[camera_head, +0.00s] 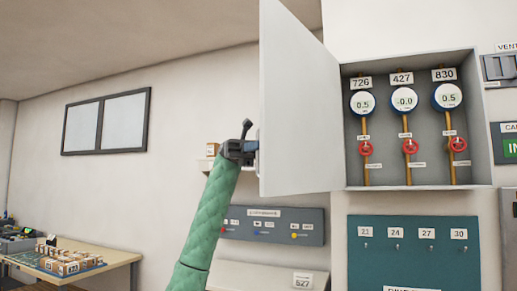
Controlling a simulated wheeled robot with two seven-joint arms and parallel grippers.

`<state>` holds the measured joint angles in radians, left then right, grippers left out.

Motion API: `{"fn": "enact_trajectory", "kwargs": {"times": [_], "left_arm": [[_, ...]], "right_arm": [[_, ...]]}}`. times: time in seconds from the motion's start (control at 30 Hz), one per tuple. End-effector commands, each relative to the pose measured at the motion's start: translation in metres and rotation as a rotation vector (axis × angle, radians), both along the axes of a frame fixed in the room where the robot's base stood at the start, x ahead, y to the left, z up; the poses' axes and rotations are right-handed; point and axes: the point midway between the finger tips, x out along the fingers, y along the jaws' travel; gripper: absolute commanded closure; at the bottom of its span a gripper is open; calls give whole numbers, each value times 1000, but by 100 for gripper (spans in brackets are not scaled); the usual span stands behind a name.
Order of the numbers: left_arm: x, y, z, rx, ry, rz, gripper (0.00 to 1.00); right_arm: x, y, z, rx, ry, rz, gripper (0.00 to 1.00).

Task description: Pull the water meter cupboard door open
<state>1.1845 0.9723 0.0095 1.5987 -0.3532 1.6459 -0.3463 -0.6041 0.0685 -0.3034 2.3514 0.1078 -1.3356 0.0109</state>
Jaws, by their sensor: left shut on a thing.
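The water meter cupboard (480,120) hangs on the wall at the right. Its white door (295,110) stands wide open, swung out to the left. Inside are three round gauges on brass pipes with red valve wheels (410,147), under labels 726, 427 and 830. My left gripper (253,146), on a green-sleeved arm, is at the door's left edge, low down, and shut. It appears to hold the door's handle there, which is mostly hidden by the gripper. My right gripper is not in view.
Below the cupboard is a teal key board (412,262) with numbered hooks. A grey panel (272,225) with buttons is on the wall behind my arm. A table (105,268) with small boxes stands at the lower left.

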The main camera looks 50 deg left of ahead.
Motion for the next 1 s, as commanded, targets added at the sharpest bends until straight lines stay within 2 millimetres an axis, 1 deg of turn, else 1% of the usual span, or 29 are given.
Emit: {"fn": "enact_trajectory", "kwargs": {"times": [0.5, 0.53, 0.87, 1.0], "left_arm": [[2, 0, -1, 1, 1, 0, 100], [2, 0, -1, 1, 1, 0, 85], [2, 1, 0, 0, 0, 1, 85], [5, 11, 0, -2, 1, 2, 85]], "right_arm": [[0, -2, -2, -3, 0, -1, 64], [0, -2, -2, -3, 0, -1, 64], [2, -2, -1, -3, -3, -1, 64], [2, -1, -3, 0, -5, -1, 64]]}}
